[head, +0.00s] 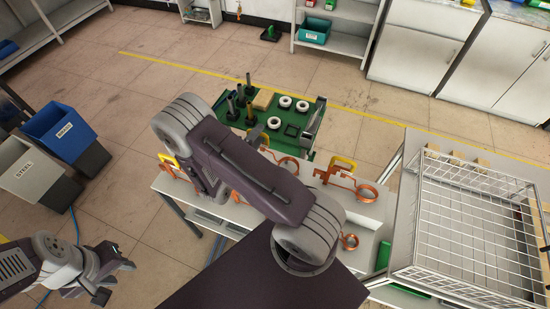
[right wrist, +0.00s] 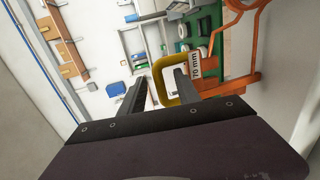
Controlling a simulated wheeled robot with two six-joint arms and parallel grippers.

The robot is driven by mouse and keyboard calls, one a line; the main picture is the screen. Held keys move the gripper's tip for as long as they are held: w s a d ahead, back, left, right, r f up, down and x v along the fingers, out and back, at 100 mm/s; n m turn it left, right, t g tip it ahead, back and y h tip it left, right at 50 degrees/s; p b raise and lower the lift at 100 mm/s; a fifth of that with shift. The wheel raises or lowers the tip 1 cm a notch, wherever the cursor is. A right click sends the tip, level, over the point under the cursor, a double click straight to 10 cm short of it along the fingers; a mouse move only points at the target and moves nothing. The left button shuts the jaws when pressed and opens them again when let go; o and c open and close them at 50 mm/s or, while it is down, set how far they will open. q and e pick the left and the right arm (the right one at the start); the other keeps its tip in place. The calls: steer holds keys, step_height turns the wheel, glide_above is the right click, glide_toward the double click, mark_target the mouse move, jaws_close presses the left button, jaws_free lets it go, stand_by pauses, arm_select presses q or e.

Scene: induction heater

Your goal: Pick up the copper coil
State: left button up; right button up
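Copper coils with yellow handles lie on the white table (head: 374,212). One coil (head: 366,193) with its yellow handle (head: 343,162) shows right of my arm in the head view; another yellow handle (head: 168,161) shows at the left edge, and other copper loops lie partly behind my arm. In the right wrist view, a copper coil (right wrist: 262,40) has a yellow handle (right wrist: 160,82) marked "70 mm". My right gripper (right wrist: 161,82) is open, with this handle at its fingertips; contact is unclear. The arm hides this gripper in the head view. My left gripper (head: 117,281) is open and empty at lower left, away from the table.
A green tray (head: 318,128) with white rings and dark posts stands behind the coils. A wire basket (head: 470,225) stands at the right. A blue bin (head: 60,132) and a grey bin (head: 28,178) stand on the floor at the left. Cabinets (head: 415,45) line the back.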

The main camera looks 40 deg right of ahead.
steer(key=p+x, duration=0.1)
steer(key=x, duration=0.3)
steer(key=shift+w+d+f, duration=0.15)
steer(key=shift+w+d, duration=0.05)
steer(key=shift+d, duration=0.15)
steer(key=shift+a, duration=0.2)
jaws_close()
steer(key=shift+s, duration=0.1)
stand_by(0.7)
